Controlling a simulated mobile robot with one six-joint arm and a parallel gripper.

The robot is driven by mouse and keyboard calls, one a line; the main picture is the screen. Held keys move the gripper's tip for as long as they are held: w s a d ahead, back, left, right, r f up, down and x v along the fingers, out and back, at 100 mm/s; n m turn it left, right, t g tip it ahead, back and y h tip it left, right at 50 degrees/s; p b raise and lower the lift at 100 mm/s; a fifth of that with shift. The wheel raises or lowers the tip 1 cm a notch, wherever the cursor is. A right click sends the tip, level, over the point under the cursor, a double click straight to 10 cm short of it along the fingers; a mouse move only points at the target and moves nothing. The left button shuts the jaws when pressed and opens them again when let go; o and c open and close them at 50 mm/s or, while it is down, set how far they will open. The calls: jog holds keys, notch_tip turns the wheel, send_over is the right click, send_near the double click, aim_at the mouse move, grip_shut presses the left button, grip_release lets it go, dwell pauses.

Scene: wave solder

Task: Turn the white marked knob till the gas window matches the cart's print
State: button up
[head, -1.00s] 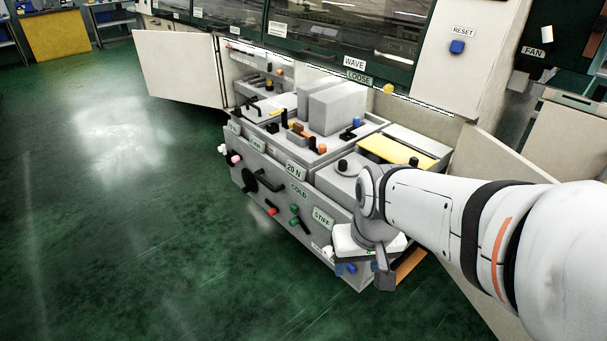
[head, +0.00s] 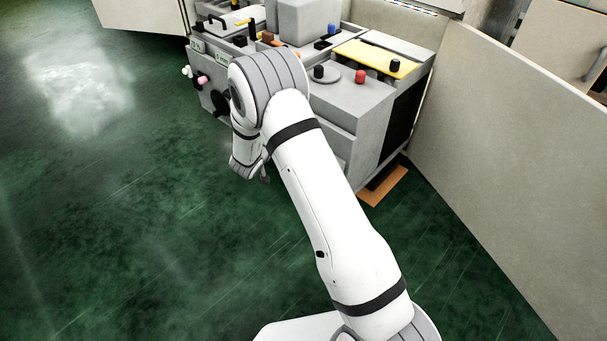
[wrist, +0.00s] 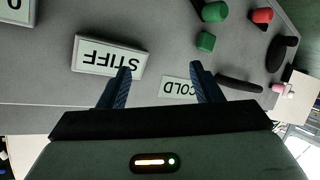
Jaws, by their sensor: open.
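A small white knob (head: 187,72) sits at the left end of the grey cart's front (head: 372,112) in the head view, beside a pink knob (head: 203,81). Whether it bears a mark is too small to tell. The pink knob also shows at the right edge of the wrist view (wrist: 278,88). My gripper (wrist: 160,71) is open and empty, facing the front panel. A STIFF plate (wrist: 108,57) and a COLD plate (wrist: 178,91) appear upside down by its fingers. In the head view my arm hides most of the panel. I cannot make out a gas window.
In the wrist view, green knobs (wrist: 206,41), a red knob (wrist: 262,15) and a black handle (wrist: 240,85) stick out from the panel. A pale open door (head: 510,130) stands right of the cart. Green floor lies clear at left.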

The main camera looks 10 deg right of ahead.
jog(key=s+d+f+g+h+b, duration=0.1)
jog(key=s+f+h, duration=0.25)
jog(key=f, duration=0.35)
jog(key=s+d+f+h+b, duration=0.1)
jog(key=s+f+h+b, duration=0.15)
jog(key=f+h, duration=0.35)
jog(key=w+d+y+b, duration=0.1)
jog(key=w+d, duration=0.2)
jog(key=d, duration=0.3)
jog(key=shift+w+d+f, duration=0.2)
jog(key=shift+f, duration=0.05)
jog(key=shift+y, duration=0.25)
jog(key=c, duration=0.9)
jog(key=shift+d, duration=0.1)
jog(key=shift+c, duration=0.5)
